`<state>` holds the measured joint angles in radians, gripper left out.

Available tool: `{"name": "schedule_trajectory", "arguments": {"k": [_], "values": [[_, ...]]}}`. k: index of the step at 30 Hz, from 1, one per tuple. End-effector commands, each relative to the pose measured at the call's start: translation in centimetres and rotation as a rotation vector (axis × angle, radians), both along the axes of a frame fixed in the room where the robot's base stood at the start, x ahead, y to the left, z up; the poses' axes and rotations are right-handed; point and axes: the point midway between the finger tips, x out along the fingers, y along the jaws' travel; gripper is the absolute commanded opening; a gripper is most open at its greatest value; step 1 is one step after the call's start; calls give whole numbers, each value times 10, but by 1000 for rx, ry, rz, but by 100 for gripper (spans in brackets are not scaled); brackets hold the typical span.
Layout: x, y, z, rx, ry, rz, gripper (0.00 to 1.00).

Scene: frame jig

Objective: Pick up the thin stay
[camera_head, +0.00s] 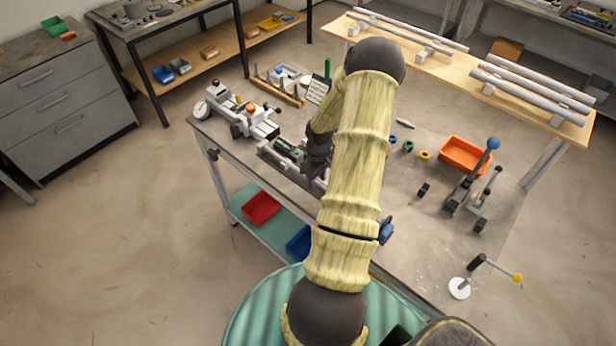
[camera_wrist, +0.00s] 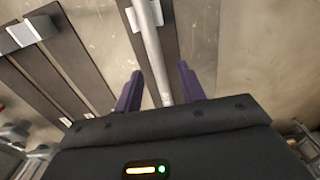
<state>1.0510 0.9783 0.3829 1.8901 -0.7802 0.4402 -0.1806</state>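A thin grey round rod, which looks like the thin stay (camera_wrist: 152,55), runs from the top edge of the wrist view down between my fingers. A white bracket (camera_wrist: 133,18) is beside its upper part. My gripper (camera_wrist: 160,88) has two purple fingers standing apart, one on each side of the rod, with a visible gap to both. I cannot tell how far the rod is below the fingertips. In the head view my arm hides most of the gripper and the rod.
Dark flat bars (camera_wrist: 35,75) lie left of the rod, with a pale block across them. On the bench are an orange bin (camera_head: 465,154), a toggle clamp with a blue knob (camera_head: 470,190) and a white vise-like fixture (camera_head: 240,115). Long tubes (camera_head: 530,95) rest on the rear bench.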

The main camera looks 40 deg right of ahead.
Motion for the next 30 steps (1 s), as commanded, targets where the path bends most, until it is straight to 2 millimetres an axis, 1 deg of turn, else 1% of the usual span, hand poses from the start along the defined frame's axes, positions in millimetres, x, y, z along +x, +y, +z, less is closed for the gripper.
{"name": "schedule_trajectory", "arguments": {"k": [7,13,23,26,30], "values": [[0,0,0,0,0,0,40],[0,0,0,0,0,0,1],[0,0,1,0,0,0,0],[0,0,7,-1,-1,-1,0],[0,-1,23,-3,-3,-1,0]]}}
